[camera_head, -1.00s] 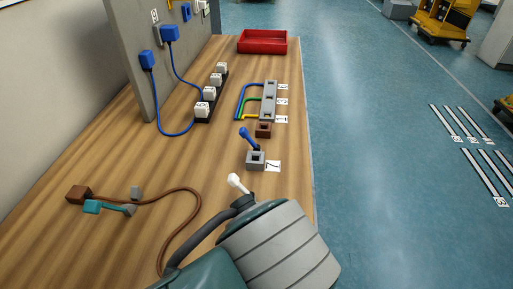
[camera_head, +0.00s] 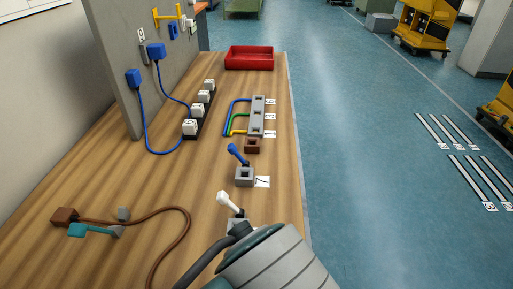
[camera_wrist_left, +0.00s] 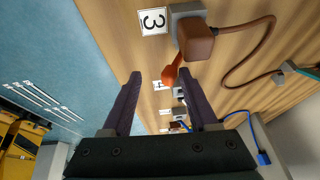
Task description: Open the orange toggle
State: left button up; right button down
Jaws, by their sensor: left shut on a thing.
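The orange toggle (camera_wrist_left: 174,70) shows in the left wrist view beside a brown block (camera_wrist_left: 196,40) and a grey base. The "3" label (camera_wrist_left: 154,20) lies beside that base. The toggle's tip lies between the dark fingers of my left gripper (camera_wrist_left: 159,75), which is shut on it. A visible gap remains beside the tip on the left. In the head view the toggle and my left gripper do not show; my left arm (camera_head: 270,265) fills the bottom. My right gripper is in neither view.
A white toggle (camera_head: 229,202) stands just beyond my arm, and a blue toggle (camera_head: 238,155) stands farther along. A brown cable (camera_head: 186,225) curves across the table on the left. A red tray (camera_head: 249,65) sits at the far end.

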pick_arm(q)
jog(key=shift+s+d+r, duration=0.1)
jog(key=shift+d, duration=0.05)
jog(key=shift+s+r+p, duration=0.15)
jog(key=shift+r+p, duration=0.15)
jog(key=shift+r, duration=0.1)
jog(key=p+v, duration=0.2)
jog(key=v, duration=0.7)
